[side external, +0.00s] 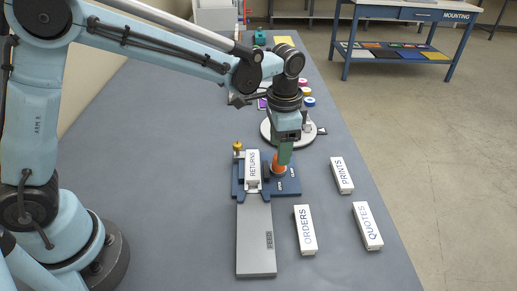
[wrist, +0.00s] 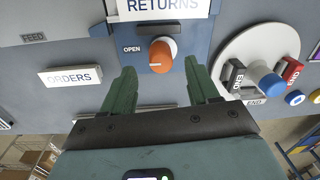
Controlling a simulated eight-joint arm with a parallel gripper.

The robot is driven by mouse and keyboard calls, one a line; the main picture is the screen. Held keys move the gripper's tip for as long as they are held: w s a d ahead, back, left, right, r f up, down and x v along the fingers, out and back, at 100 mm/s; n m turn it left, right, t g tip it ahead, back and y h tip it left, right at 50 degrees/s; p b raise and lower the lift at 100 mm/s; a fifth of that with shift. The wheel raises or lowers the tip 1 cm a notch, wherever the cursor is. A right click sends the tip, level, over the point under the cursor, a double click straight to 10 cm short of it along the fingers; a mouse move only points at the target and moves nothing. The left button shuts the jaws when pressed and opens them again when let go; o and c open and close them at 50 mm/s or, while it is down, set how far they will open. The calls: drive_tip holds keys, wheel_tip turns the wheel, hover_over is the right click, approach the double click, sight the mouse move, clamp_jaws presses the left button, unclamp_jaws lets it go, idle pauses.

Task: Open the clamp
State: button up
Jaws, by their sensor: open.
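The clamp is a blue fixture (side external: 238,186) on the grey table, with a white block marked RETURNS (side external: 253,166) in it. An orange knob (side external: 278,171) stands at its right side. In the wrist view the knob (wrist: 162,54) sits on a blue plate with the word OPEN to its left, and the RETURNS block (wrist: 160,8) is above it. My gripper (side external: 284,160) points down over the knob. In the wrist view my gripper (wrist: 160,68) has its green fingers spread, one on each side of the knob; contact is not visible.
A grey FEED plate (side external: 256,240) lies in front of the clamp. White blocks marked ORDERS (side external: 305,230), PRINTS (side external: 341,174) and QUOTES (side external: 367,226) lie to the right. A round white turntable (side external: 313,133) with a post stands behind. The table's right edge is beyond QUOTES.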

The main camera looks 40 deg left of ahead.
wheel_tip(320, 180, up, 8)
drive_tip(key=shift+s+d, duration=0.15)
drive_tip(key=shift+f, duration=0.1)
drive_tip(key=s+a+f+n+t, duration=0.1)
drive_tip(key=s+a+n+t, duration=0.5)
drive_tip(key=s+a, duration=0.5)
drive_tip(key=shift+s+a+n+t, duration=0.35)
drive_tip(key=shift+s+n, duration=0.35)
drive_tip(key=shift+s, duration=0.55)
drive_tip(key=shift+f, duration=0.1)
